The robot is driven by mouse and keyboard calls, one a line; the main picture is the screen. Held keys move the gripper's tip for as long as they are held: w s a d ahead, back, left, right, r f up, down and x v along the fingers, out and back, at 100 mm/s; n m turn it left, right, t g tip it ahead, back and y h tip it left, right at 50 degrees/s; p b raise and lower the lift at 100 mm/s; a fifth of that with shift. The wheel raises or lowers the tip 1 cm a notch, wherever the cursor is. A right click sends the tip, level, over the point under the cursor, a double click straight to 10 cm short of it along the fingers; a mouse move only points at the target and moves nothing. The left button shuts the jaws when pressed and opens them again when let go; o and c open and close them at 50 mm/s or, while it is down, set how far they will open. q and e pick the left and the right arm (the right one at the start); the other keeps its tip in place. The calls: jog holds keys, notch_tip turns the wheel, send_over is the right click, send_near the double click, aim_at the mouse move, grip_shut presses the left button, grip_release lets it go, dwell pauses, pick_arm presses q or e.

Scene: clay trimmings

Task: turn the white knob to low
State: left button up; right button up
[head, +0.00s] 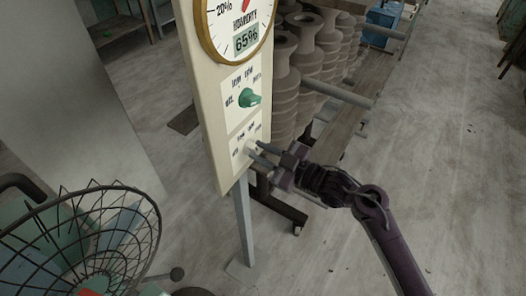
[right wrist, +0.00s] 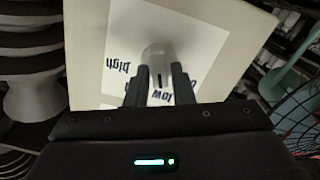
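The white knob (right wrist: 158,56) sits on a white label on the cream panel (right wrist: 90,45). In the right wrist view a dark mark shows on the knob between my fingers, on the side towards the word "low"; the word "high" is at its left. In the head view the knob (head: 250,147) is low on the post-mounted panel (head: 207,100), partly hidden by my fingers. My right gripper (head: 262,154) reaches it from the right. Its fingers (right wrist: 159,82) flank the knob with no clear gap, apparently shut on it. My left gripper is out of view.
A green knob (head: 249,98) and a humidity dial (head: 238,28) reading 65% are higher on the panel. A wire-caged fan (head: 85,240) stands at the lower left. Stacked clay-coloured forms (head: 290,85) stand on a rack behind the panel. The floor at right is mostly clear.

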jog(key=shift+o, duration=1.3)
jog(key=shift+d, duration=0.1)
jog(key=b+v, duration=0.2)
jog(key=v, duration=0.5)
jog(key=shift+s+d, duration=0.2)
jog(key=shift+d, duration=0.05)
